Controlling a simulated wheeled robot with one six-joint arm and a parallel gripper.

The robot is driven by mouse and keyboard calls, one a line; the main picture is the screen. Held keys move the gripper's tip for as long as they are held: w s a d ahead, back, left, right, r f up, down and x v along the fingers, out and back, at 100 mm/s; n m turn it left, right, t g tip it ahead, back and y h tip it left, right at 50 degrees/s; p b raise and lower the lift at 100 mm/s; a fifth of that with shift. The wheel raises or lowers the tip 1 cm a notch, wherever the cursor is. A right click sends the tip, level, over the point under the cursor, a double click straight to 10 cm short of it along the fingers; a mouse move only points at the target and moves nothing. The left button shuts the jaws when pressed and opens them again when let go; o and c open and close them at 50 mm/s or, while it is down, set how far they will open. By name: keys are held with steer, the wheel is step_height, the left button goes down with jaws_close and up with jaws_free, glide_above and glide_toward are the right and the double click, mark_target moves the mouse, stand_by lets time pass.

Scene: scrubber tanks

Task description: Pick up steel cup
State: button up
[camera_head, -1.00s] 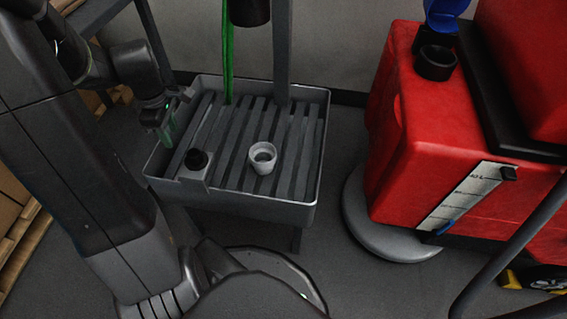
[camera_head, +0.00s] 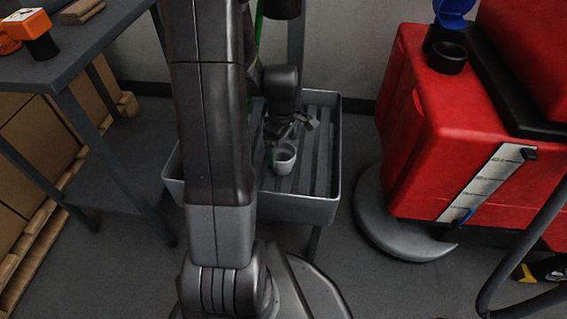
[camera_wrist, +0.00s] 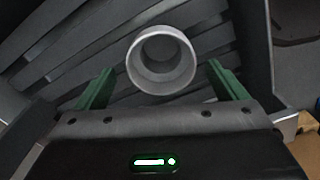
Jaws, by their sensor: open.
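The steel cup (camera_head: 284,158) is a small pale grey cup standing upright on the slatted floor of the grey tray (camera_head: 318,207). In the wrist view the cup (camera_wrist: 161,60) shows from above, with its open mouth towards the camera. My gripper (camera_wrist: 160,88) is open, with one green finger on each side of the cup's near part. The cup lies slightly beyond the fingertips, and I see no contact. In the head view my gripper (camera_head: 283,143) is small and partly hidden, just above and beside the cup. My arm hides the left part of the tray.
A red scrubber tank (camera_head: 430,130) with a grey round base (camera_head: 400,225) stands right of the tray. A dark table (camera_head: 90,70) holds an orange tool (camera_head: 28,25) at left. Boxes on a pallet (camera_head: 30,210) stand below it.

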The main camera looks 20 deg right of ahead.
mark_target(282, 156)
step_height(282, 156, down, 5)
steer(key=b, duration=0.2)
steer(key=shift+s+f+b, duration=0.1)
steer(key=shift+f+b, duration=0.05)
steer(key=shift+b, duration=0.2)
steer(key=c, duration=1.1)
steer(key=shift+r, duration=0.2)
steer(key=shift+c, duration=0.2)
step_height(282, 156, up, 10)
steer(key=p, duration=0.4)
steer(key=w+a+m+p, duration=0.1)
steer(key=w+a+m, duration=0.3)
steer(key=w+a, duration=0.65)
steer(key=w+a+m, duration=0.3)
steer(key=w+a, duration=0.4)
steer(key=a, duration=0.6)
step_height(282, 156, up, 16)
steer(key=s+p, duration=0.2)
steer(key=p, duration=2.6)
steer(key=shift+s, duration=0.3)
